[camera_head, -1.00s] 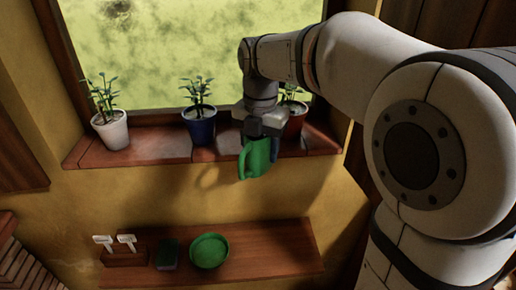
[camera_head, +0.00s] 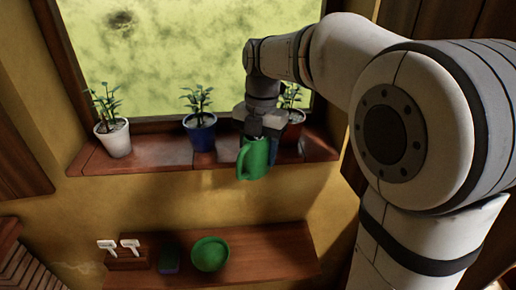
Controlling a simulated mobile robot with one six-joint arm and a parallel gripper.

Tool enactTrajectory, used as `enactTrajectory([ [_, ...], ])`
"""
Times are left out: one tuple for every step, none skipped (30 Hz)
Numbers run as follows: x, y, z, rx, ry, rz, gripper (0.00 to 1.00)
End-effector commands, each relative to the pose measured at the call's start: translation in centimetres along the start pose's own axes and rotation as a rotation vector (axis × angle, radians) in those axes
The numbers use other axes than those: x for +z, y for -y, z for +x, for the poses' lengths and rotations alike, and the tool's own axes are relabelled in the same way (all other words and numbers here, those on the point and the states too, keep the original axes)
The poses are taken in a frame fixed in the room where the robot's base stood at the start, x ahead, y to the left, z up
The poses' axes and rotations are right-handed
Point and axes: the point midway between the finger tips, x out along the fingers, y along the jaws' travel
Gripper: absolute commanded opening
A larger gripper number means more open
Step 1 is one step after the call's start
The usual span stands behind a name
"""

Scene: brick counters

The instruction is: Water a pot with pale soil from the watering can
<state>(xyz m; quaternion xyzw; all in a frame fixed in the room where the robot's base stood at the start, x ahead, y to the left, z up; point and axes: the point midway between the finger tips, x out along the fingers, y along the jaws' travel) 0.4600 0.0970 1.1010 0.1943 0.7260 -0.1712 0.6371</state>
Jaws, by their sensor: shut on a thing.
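My gripper (camera_head: 256,134) is shut on the green watering can (camera_head: 255,158) and holds it in the air in front of the window sill, near the right-hand pot. The can looks about upright. Each holds a leafy plant. The soil colour in the pots is too small and dark to tell.
The brick-red sill (camera_head: 165,156) runs under the window. Below it, a wooden shelf (camera_head: 275,250) carries a green dish (camera_head: 210,254), a dark sponge-like block (camera_head: 169,259) and white labels (camera_head: 130,245) in a wooden holder. The space in front of the sill's left half is clear.

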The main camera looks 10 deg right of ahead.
Motion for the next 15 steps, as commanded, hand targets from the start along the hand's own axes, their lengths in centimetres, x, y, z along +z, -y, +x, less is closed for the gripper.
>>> enactTrajectory([
  [-0.04,0.01,-0.37,0.001,-0.006,0.001,0.11],
  [-0.06,0.01,-0.43,0.001,-0.009,0.000,0.11],
  [-0.10,0.01,-0.52,0.001,-0.015,0.000,0.11],
  [-0.12,0.01,-0.58,0.001,-0.019,0.000,0.11],
  [-0.15,0.00,-0.65,0.002,-0.023,0.000,0.11],
  [-0.19,0.00,-0.73,0.002,-0.029,0.000,0.11],
  [-0.21,-0.01,-0.79,0.002,-0.033,0.000,0.11],
  [-0.23,-0.01,-0.84,0.002,-0.037,0.000,0.11],
  [-0.26,0.00,-0.92,0.002,-0.042,0.000,0.11],
  [-0.28,0.01,-0.97,0.001,-0.046,0.000,0.11],
  [-0.30,0.01,-1.03,0.001,-0.050,0.001,0.11],
  [-0.33,0.02,-1.11,0.000,-0.056,0.001,0.11],
  [-0.35,0.02,-1.17,0.000,-0.060,0.001,0.11],
  [-0.37,0.02,-1.24,0.000,-0.064,0.001,0.11],
  [-0.40,0.02,-1.32,0.000,-0.069,0.001,0.11],
])
